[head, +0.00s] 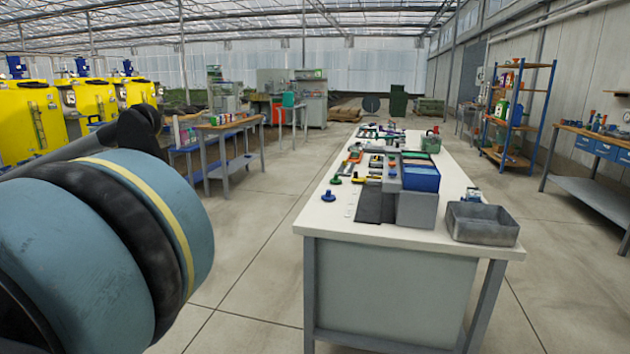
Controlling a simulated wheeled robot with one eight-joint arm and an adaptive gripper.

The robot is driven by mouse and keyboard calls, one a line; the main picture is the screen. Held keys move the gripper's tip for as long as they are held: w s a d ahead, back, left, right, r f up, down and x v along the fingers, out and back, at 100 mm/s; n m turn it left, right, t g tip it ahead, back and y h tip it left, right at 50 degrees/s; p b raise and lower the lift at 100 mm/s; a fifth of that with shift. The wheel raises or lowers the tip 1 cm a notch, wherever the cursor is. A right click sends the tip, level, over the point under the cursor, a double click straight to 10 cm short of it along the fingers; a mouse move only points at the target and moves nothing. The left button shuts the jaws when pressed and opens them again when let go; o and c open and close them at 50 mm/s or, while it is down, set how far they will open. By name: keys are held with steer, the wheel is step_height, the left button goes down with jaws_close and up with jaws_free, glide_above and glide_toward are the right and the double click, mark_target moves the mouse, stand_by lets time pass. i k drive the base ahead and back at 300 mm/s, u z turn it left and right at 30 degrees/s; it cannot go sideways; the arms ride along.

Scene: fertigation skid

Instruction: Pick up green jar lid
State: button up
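A small round green piece (335,180) lies near the left edge of the white-topped table (455,172). It may be the green jar lid, but it is too small to tell for sure. A blue knob-like piece (328,196) lies just in front of it. A larger green object (431,141) stands farther back on the table's right side. A blue-grey link of my own arm fills the lower left of the view, apart from the table. My gripper is not visible.
A grey block-like holder with a blue bin (421,178) stands near the table's front, with a grey open tray (482,223) right of it. Several tools crowd the table's middle. A blue shelf rack (515,110) stands at right. The floor left of the table is clear.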

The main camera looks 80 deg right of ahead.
mark_target(336, 180)
steer(key=i, duration=1.05)
steer(key=z, duration=3.75)
steer(key=i, duration=1)
steer(key=u, duration=0.1)
